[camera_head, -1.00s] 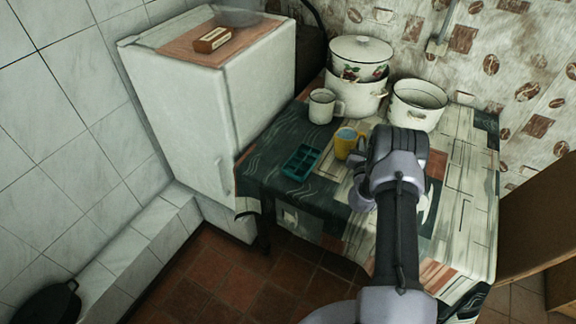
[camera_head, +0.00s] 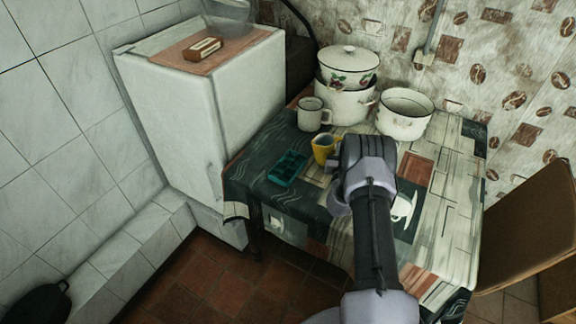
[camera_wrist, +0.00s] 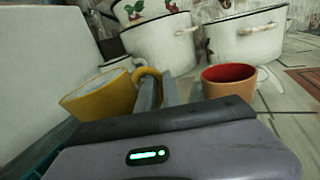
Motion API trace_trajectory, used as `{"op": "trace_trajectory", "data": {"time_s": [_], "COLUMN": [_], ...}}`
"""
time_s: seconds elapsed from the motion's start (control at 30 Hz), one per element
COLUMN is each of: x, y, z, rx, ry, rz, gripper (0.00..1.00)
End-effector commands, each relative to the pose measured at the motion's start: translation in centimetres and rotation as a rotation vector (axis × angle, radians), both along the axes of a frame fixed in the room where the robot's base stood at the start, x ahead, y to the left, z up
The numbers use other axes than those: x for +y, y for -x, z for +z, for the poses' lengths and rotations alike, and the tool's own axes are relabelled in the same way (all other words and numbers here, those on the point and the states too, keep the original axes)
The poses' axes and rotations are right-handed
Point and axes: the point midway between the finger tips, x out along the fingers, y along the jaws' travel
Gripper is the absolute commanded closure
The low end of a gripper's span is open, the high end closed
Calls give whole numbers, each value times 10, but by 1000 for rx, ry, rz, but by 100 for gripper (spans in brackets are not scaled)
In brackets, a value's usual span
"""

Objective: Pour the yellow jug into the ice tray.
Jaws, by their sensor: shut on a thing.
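The yellow jug (camera_head: 323,149) is up off level in my gripper (camera_wrist: 160,95), tipped to the left in the wrist view (camera_wrist: 95,97). My gripper is shut on the jug at its handle side. The teal ice tray (camera_head: 287,168) lies on the table, left of and nearer than the jug in the head view. A teal edge of it shows at the lower left of the wrist view (camera_wrist: 28,160). I cannot see the jug's contents or any stream. My wrist hides the fingertips in the head view.
A white mug (camera_head: 312,114) stands behind the jug. White enamel pots (camera_head: 346,103) (camera_head: 404,113) stand at the back. The fridge (camera_head: 205,110) is at left.

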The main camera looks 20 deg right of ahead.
Motion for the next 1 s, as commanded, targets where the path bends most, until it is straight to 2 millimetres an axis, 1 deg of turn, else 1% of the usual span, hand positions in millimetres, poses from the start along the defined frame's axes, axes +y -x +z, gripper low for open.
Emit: {"op": "trace_trajectory", "data": {"time_s": [0.1, 1.0], "x": [3, 10], "y": [-1, -1], "z": [5, 13], "rx": [2, 13], "ry": [43, 140], "rz": [-1, -1], "gripper": [100, 100]}}
